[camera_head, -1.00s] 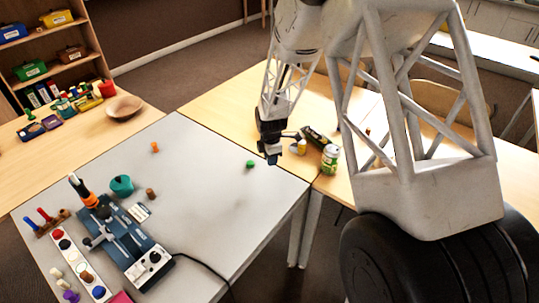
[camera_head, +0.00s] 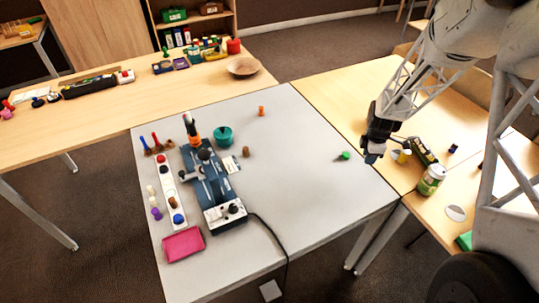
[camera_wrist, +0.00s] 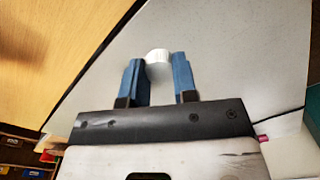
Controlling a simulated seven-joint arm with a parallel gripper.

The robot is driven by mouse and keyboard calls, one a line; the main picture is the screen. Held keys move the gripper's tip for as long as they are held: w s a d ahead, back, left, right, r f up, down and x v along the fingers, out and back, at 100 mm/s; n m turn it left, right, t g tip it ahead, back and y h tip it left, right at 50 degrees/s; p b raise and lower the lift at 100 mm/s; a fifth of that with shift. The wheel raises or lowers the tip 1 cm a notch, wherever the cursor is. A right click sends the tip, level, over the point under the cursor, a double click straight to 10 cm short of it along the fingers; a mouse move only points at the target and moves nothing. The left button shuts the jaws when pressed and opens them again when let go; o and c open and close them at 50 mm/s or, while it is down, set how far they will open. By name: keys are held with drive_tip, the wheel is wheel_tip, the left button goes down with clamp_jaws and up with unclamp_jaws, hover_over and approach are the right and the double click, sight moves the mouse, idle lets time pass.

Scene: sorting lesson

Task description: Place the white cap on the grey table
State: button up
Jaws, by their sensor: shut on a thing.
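The white cap (camera_wrist: 158,56) shows between the blue fingertips of my gripper (camera_wrist: 159,75) in the wrist view. My gripper is shut on it, and the cap sticks out a little past the tips. In the head view my gripper (camera_head: 372,156) hangs near the right edge of the grey table (camera_head: 290,190), beside a small green piece. I cannot make out the cap in the head view. The grey table also fills much of the wrist view (camera_wrist: 230,50) beyond the fingers; the height of the cap above it is hard to tell.
The small green piece (camera_head: 345,155) and an orange piece (camera_head: 261,111) stand on the grey table. A blue device (camera_head: 212,180), a teal pot (camera_head: 223,136) and a pink tray (camera_head: 183,244) occupy its left part. A green can (camera_head: 431,180) stands on the wooden table at right. The grey table's middle is clear.

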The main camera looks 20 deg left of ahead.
wheel_tip(320, 180, up, 16)
drive_tip(key=s+a+n, duration=0.1)
drive_tip(key=a+n, duration=1)
drive_tip(key=a, duration=3.5)
drive_tip(key=s+a+n, duration=0.4)
drive_tip(key=s+a, duration=0.7)
drive_tip(key=a, duration=0.5)
drive_tip(key=s+a+n, duration=0.4)
drive_tip(key=s+a, duration=0.7)
drive_tip(key=a, duration=0.6)
wheel_tip(320, 180, down, 11)
drive_tip(key=shift+s, duration=0.3)
drive_tip(key=shift+a, duration=0.1)
drive_tip(key=shift+f, duration=3.1)
